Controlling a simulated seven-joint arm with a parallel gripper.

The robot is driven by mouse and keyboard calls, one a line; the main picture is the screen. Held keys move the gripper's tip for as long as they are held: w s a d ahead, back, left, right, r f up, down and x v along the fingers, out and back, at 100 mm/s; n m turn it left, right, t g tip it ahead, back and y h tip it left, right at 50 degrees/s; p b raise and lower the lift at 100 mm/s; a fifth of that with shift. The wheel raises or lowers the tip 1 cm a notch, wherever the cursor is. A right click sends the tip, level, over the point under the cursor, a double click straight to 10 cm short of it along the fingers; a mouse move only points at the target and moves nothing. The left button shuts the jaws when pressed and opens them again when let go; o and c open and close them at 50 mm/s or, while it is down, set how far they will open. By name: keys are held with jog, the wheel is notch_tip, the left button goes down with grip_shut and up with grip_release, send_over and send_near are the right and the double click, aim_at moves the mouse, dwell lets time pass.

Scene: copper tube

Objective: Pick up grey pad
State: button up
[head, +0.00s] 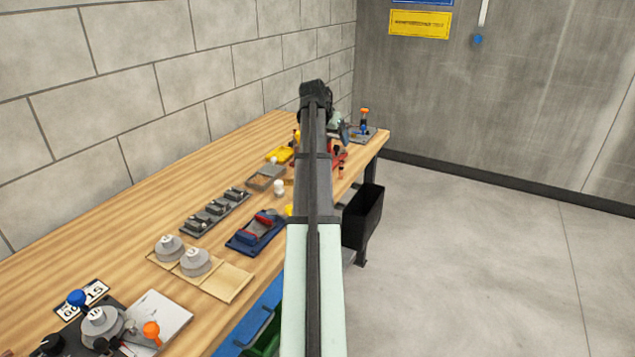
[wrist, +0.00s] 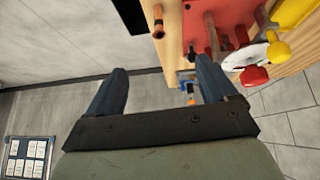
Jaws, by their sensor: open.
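In the wrist view my gripper (wrist: 160,66) is open, with two blue-grey fingers wide apart and nothing between them. In the head view my arm reaches away over the right side of the bench, and its end is mostly hidden. A flat grey piece (head: 261,226), possibly the grey pad, lies in a dark blue holder (head: 239,247) with red parts, mid-bench and left of my arm. It is too small to tell for sure. My gripper is well beyond it, near the bench's far end. No grey pad shows clearly in the wrist view.
The wooden bench (head: 125,232) runs along a block wall. A black rack (head: 205,220), a grey tray (head: 264,181) and round grey weights (head: 196,262) stand on it. A red fixture (wrist: 205,28) with copper-coloured pieces is near my fingers. A black bin (head: 362,216) hangs at the right.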

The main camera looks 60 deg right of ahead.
jog(key=w+a+f+y, duration=0.2)
jog(key=w+a, duration=0.3)
jog(key=a, duration=0.2)
jog(key=shift+t, duration=0.3)
jog(key=x, duration=0.8)
jog(key=shift+d+f, duration=0.1)
jog(key=shift+d, duration=0.15)
jog(key=shift+x, duration=2.65)
jog(key=shift+s+a, duration=0.15)
jog(key=c, duration=1.2)
jog(key=shift+c, duration=0.2)
notch_tip(320, 180, up, 10)
